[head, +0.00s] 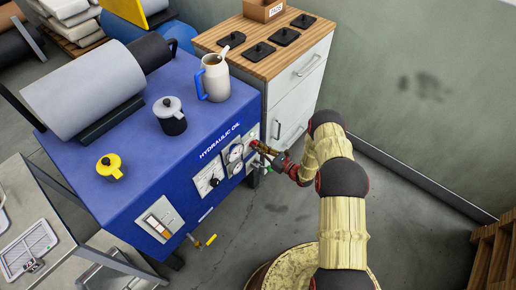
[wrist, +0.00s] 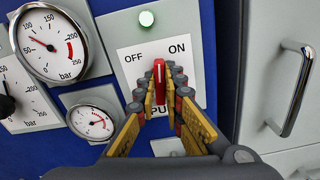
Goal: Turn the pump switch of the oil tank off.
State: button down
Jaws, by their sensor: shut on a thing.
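The blue oil tank (head: 140,185), lettered HYDRAULIC OIL, stands at the left centre of the head view. In the wrist view its white pump switch plate (wrist: 128,70) has OFF at left and ON at right. The red switch handle (wrist: 159,82) points up between the two words, and I cannot tell its exact setting. My gripper (wrist: 161,97) is shut on the handle, one yellow finger on each side. The fingers hide the lower part of the plate and its lettering. In the head view my gripper (head: 259,148) is at the right end of the tank's front panel.
Pressure gauges (wrist: 48,45) sit left of the switch, and a green lamp (wrist: 146,19) sits above it. A grey cabinet (head: 298,88) with bar handles stands close on the right. A yellow-handled valve (head: 207,241) sticks out low on the tank. Open floor lies in front.

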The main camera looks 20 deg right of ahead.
jog(key=shift+s+a+n+b, duration=0.1)
jog(key=shift+n+b, duration=0.45)
jog(key=shift+n, duration=1.4)
jog(key=shift+a+n+b, duration=0.1)
jog(key=shift+n+b, duration=0.45)
jog(key=shift+n, duration=1.4)
jog(key=c, duration=1.9)
grip_release()
jog(key=shift+s+d, duration=0.1)
jog(key=v, duration=1.1)
jog(key=shift+s+d, duration=0.2)
jog(key=shift+s, duration=0.15)
